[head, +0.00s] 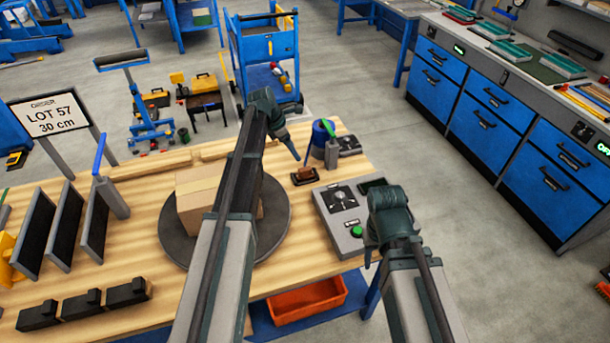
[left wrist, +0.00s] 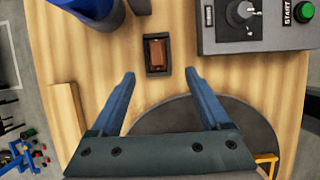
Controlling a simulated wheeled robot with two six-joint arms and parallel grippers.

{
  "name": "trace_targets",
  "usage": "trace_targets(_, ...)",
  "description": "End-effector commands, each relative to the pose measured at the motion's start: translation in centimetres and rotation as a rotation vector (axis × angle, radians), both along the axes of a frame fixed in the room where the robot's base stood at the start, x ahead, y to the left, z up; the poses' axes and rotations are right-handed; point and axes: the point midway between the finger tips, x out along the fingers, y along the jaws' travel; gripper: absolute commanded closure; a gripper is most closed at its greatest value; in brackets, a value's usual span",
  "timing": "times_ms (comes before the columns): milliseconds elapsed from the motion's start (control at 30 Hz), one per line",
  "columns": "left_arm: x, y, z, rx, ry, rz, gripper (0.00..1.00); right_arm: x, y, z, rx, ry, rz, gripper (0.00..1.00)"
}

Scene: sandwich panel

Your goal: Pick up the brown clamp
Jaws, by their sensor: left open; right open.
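The brown clamp (head: 305,174) is a small brown block in a dark holder on the wooden table, between the turntable and the control box. In the left wrist view the clamp (left wrist: 156,52) shows beyond my fingertips, near the middle between them. My left gripper (head: 297,156) points down just above and left of the clamp in the head view. In the left wrist view my left gripper (left wrist: 159,74) is open, with nothing between its fingers. My right arm reaches in at the lower right, but its gripper fingers are hidden.
A grey control box (head: 352,231) with a green button stands right of the clamp. A blue cylinder (head: 323,135) stands behind it. A carton (head: 191,204) sits on the dark turntable (head: 279,230), partly behind my left arm. Black panels and blocks occupy the table's left side.

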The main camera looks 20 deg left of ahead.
Motion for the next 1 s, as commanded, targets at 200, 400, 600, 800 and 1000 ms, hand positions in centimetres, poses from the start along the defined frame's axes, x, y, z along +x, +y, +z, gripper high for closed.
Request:
trace_targets(200, 0.4, -0.6, -2.4, 0.001, 0.000, -0.003, 0.20, 0.0, 0.0, -2.3, 0.000, 0.000, -0.001, 0.50)
trace_targets(400, 1.1, -1.5, -5.3, 0.001, 0.000, -0.003, 0.20, 0.0, 0.0, -5.3, 0.000, 0.000, -0.001, 0.50)
trace_targets(600, 1.7, -2.4, -7.7, 0.002, -0.001, -0.004, 0.20, 0.0, 0.0, -7.7, 0.000, 0.000, -0.001, 0.50)
trace_targets(800, 1.8, -2.6, -7.9, 0.001, 0.000, -0.003, 0.20, 0.0, 0.0, -7.9, 0.000, 0.000, -0.001, 0.50)
trace_targets(1000, 2.0, -2.6, -8.6, 0.001, 0.000, -0.003, 0.20, 0.0, 0.0, -8.5, 0.000, 0.000, -0.001, 0.50)
